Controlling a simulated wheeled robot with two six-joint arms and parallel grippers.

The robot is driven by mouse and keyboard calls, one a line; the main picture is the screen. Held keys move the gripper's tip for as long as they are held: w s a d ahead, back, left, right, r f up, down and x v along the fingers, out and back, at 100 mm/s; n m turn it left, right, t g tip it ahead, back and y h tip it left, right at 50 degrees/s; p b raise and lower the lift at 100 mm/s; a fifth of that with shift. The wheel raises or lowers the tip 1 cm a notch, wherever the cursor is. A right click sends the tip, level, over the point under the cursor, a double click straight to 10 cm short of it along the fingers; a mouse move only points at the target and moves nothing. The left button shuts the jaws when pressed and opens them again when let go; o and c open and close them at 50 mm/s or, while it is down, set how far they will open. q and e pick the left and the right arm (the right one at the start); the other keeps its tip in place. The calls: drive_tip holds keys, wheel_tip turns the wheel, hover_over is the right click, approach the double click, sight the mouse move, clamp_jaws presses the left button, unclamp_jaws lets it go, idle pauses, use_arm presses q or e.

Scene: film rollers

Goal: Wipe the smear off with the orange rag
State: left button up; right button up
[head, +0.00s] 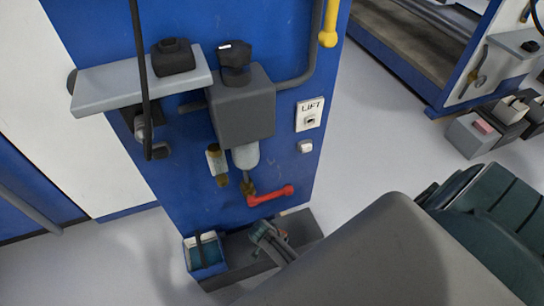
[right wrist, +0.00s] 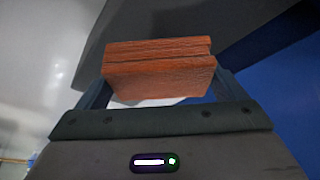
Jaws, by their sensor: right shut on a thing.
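The orange rag (right wrist: 160,78) shows in the right wrist view as a folded, reddish-orange block with a layered edge. My right gripper (right wrist: 158,92) is shut on it, with one dark finger at each side. In the head view I cannot make out the rag or the fingers of my right gripper; a large grey part, likely of my right arm, covers the lower right. My left gripper is not in view. I cannot make out a smear in either view.
A blue machine panel (head: 180,190) carries a grey shelf (head: 130,82), a grey box (head: 243,105), a red lever (head: 270,196) and a white LIFT plate (head: 310,114). A blue-and-white bin (head: 204,270) stands at its foot.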

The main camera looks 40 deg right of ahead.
drive_tip(key=shift+r+p, duration=0.6)
drive_tip(key=shift+r, duration=0.4)
wheel_tip(320, 180, up, 3)
drive_tip(key=p, duration=0.3)
drive_tip(key=shift+r, duration=0.1)
